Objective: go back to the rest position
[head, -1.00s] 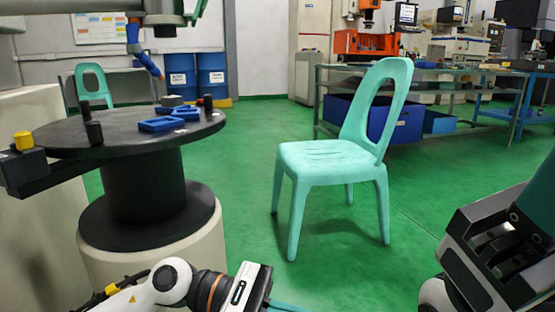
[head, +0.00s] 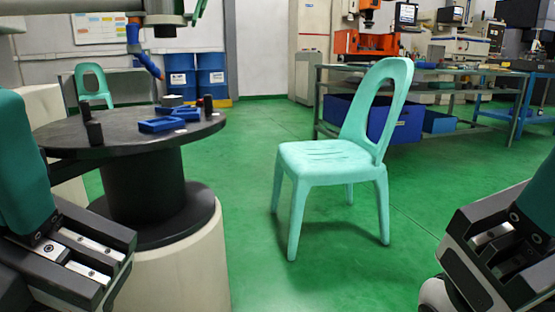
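My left gripper (head: 62,235) stands at the lower left edge of the head view, close to the camera. A teal part rises from its dark body, which has silver rails. My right gripper (head: 510,235) stands at the lower right edge in a roughly mirrored pose. Both are cut off by the frame, and the gap between their fingers does not show. I see nothing held in either one, but their tips are out of sight.
A round black table (head: 70,131) on a pale base is just beyond my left gripper, with blue parts (head: 162,125) on top. A mint chair (head: 332,157) stands in the middle. Green floor (head: 250,215) is clear around it. A metal workbench (head: 470,72) stands behind.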

